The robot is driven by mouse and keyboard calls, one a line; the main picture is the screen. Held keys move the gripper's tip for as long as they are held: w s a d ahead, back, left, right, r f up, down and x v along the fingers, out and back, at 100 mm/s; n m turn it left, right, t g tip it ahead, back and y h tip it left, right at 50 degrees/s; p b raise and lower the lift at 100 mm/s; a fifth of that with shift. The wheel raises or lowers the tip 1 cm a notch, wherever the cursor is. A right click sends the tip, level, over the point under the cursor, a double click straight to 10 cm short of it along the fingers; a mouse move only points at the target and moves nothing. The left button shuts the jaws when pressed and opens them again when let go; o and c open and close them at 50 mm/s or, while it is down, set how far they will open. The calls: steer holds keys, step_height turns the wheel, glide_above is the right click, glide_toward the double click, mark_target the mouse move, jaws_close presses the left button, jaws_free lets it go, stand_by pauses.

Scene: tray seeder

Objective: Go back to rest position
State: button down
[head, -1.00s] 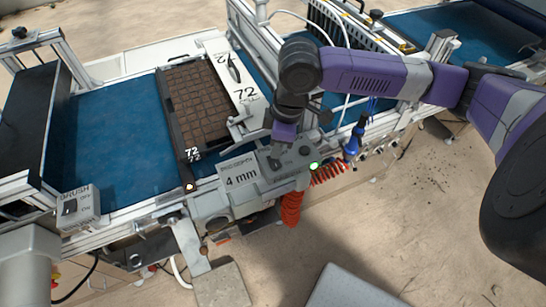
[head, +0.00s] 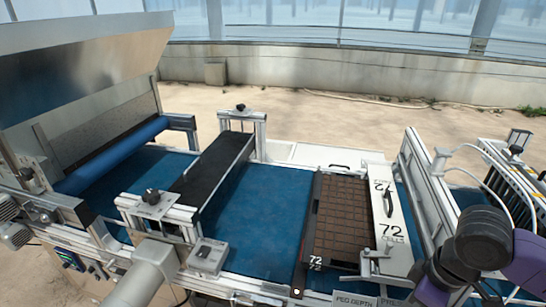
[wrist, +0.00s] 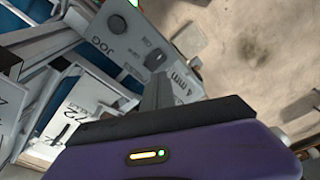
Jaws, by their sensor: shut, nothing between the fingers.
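My gripper (wrist: 156,62) shows in the wrist view, its narrow grey fingers together and empty above its purple body. The fingers are in front of a grey control box (wrist: 145,45) with a round black knob (wrist: 117,25) marked JOG and a plate reading 4 mm (wrist: 184,84). I cannot tell how far apart the fingers and the box are. In the head view my arm's purple and dark links stand at the lower right, and the fingertips cannot be made out.
A dark cell tray (head: 340,222) lies on the blue belt (head: 262,215), beside a white 72-cell plate (head: 395,222). A black crossbar (head: 215,172) spans the belt. A metal hopper (head: 85,80) stands at the left.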

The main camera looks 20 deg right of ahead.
steer(key=w+a+r+t+y, duration=0.2)
steer(key=w+a+r+t, duration=0.25)
steer(key=w+r, duration=0.4)
steer(key=w+a+r+t+y, duration=0.1)
steer(key=w+a+r+t, duration=0.3)
steer(key=w+r+t, duration=0.35)
steer(key=w+a+r+m+t+b, duration=0.15)
steer(key=r+t, duration=0.25)
steer(key=r, duration=0.5)
steer(key=w+a+r+m+t, duration=0.1)
steer(key=a+r+m+t, duration=0.3)
steer(key=r, duration=0.6)
steer(key=s+a+f+g+h+b, duration=0.1)
steer(key=s+a+f+g+h, duration=0.1)
steer(key=s+f, duration=1.6)
steer(key=s+a+f+g+h+b, duration=0.1)
steer(key=s+a+f+g+b, duration=0.1)
steer(key=s+f, duration=1.6)
steer(key=s+a+g, duration=0.1)
steer(key=g, duration=0.1)
steer(key=shift+f+g+h, duration=0.15)
steer(key=shift+g+h, duration=0.25)
